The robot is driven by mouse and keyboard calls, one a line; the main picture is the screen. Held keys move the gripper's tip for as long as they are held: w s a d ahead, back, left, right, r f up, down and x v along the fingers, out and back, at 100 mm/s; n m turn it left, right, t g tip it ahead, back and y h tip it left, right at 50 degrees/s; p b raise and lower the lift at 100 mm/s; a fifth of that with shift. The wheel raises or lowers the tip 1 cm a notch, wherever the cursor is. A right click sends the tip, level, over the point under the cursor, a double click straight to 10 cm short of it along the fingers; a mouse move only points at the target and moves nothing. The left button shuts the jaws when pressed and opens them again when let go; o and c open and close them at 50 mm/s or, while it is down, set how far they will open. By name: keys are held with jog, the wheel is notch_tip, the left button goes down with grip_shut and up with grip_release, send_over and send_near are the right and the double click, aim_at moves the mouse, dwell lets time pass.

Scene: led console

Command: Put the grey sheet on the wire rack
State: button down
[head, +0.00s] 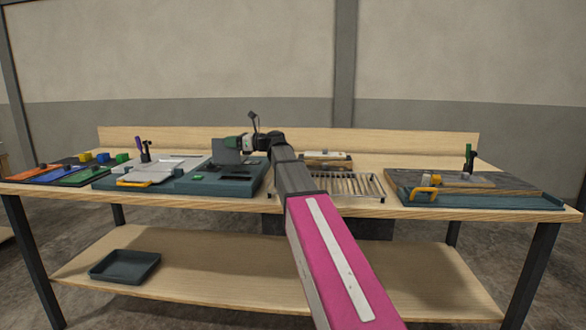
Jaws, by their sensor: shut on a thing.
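The grey sheet (225,156) stands roughly upright above a dark teal tray (205,188) left of the middle of the bench. My gripper (240,143) is shut on the sheet near its upper right edge. I cannot tell whether the sheet's lower edge touches the tray. The wire rack (355,187), with thin metal bars, lies on the bench to the right of the gripper. My arm passes in front of its left part and hides it.
A light board (327,157) sits behind the rack. At right, a teal tray (480,201) holds a dark wooden board and a yellow-handled item. White items and coloured mats with blocks (122,157) lie at left. A backboard (400,141) runs along the rear.

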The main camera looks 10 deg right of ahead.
jog(key=s+d+r, duration=0.3)
jog(key=s+d, duration=0.5)
jog(key=d, duration=0.4)
jog(key=s+d+r, duration=0.3)
jog(key=s+d, duration=0.5)
jog(key=d, duration=0.5)
jog(key=shift+w+d+f, duration=0.45)
jog(key=shift+d+f, duration=1.35)
jog(key=shift+f, duration=0.05)
jog(key=shift+w+d+f, duration=0.4)
jog(key=shift+d+f, duration=1.4)
jog(key=shift+f, duration=0.1)
jog(key=shift+w+d+f, duration=0.45)
jog(key=shift+d+f, duration=1.35)
jog(key=shift+f, duration=0.2)
jog(key=c, duration=1.2)
grip_release()
jog(key=shift+c, duration=0.2)
jog(key=shift+d+r, duration=0.1)
jog(key=shift+r, duration=0.1)
jog(key=v, duration=0.7)
jog(key=shift+s+d, duration=0.1)
jog(key=shift+d, duration=0.05)
